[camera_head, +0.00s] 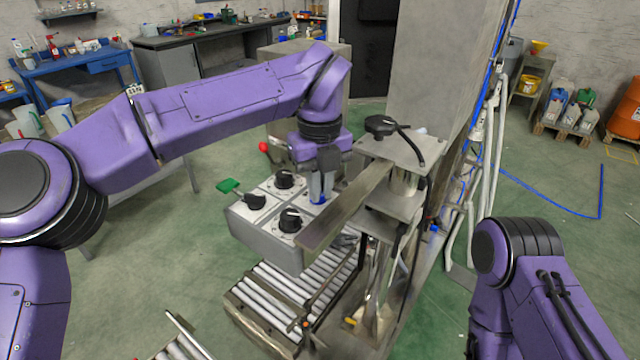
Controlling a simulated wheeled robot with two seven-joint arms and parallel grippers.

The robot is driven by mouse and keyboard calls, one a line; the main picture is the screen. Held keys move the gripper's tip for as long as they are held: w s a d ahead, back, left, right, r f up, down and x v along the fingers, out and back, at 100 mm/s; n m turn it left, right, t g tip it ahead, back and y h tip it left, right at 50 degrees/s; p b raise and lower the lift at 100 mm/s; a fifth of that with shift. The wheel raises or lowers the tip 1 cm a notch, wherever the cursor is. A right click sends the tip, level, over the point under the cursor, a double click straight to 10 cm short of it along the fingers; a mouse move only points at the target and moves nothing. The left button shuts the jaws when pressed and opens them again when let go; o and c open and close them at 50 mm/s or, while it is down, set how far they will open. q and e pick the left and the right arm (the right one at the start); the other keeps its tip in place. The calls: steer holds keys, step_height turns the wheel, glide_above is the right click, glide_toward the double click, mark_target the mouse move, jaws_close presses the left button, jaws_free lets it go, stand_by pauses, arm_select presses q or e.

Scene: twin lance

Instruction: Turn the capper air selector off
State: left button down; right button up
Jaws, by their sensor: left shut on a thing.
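A grey control box (262,228) stands left of the metal post and carries several selectors on its sloped top. Three black knobs show: one at the back (284,179), one at the left (252,202) and one at the front (290,219). My left gripper (321,188) points down at the back right position and is shut on a blue selector (317,197), mostly hidden by the fingers. No labels are readable, so I cannot tell from print which is the capper air selector. My right arm shows at the lower right; its gripper is out of view.
A flat metal bar (345,207) runs close beside the box's right side, near my left gripper. A black-knobbed fixture (381,126) stands behind it. A roller conveyor (275,300) is below.

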arm_select(q)
steer(key=shift+s+f, duration=0.1)
steer(key=shift+f, duration=0.1)
steer(key=c, duration=1.2)
jaws_free()
step_height(320, 180, up, 11)
steer(key=shift+f+p, duration=0.15)
steer(key=shift+p, duration=0.25)
